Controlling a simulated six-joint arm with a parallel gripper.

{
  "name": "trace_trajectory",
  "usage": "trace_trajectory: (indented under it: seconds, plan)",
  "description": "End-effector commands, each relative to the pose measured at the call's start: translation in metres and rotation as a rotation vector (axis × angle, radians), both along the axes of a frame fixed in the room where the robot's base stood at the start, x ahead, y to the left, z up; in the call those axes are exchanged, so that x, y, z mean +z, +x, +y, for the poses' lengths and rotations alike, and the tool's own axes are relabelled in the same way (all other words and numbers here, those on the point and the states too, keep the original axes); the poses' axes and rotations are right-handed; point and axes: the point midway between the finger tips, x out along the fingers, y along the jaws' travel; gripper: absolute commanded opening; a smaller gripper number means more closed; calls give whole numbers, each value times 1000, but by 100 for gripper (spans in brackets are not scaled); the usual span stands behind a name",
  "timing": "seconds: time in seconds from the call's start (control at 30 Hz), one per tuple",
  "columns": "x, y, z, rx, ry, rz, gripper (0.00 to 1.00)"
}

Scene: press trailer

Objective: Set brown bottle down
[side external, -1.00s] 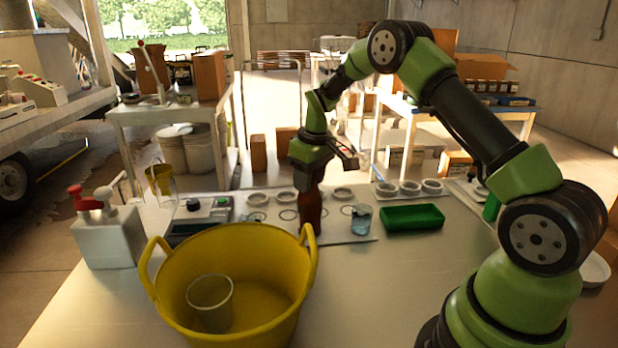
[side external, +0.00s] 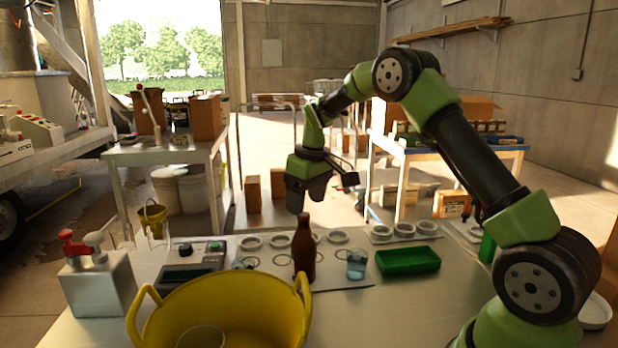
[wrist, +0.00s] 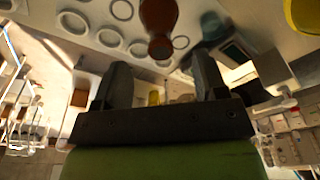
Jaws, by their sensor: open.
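The brown bottle (side external: 304,252) stands upright on the white worktable, behind the yellow tub. My gripper (side external: 307,208) is above the bottle, apart from it, with its fingers pointing down. In the wrist view the bottle (wrist: 159,22) shows at the top, beyond the two spread fingers of my gripper (wrist: 155,85). Nothing is between the fingers. The bottle's base is partly hidden behind the tub's handle in the side external view.
A yellow tub (side external: 225,290) fills the front of the table. A small glass (side external: 356,265) and a green tray (side external: 408,261) stand right of the bottle.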

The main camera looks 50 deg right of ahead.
Motion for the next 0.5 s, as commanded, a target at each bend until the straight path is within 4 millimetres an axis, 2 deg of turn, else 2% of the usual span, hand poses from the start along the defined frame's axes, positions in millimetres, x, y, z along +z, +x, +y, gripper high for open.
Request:
trace_trajectory:
  seconds: [0.03, 0.13, 0.37, 0.5]
  plan:
    - [13, -1, -1, 0, -2, -6, 66]
    - [32, -4, -1, 0, -2, -6, 66]
    - [58, -8, 0, 1, -1, -2, 66]
    - [79, -18, 15, -14, 2, -35, 66]
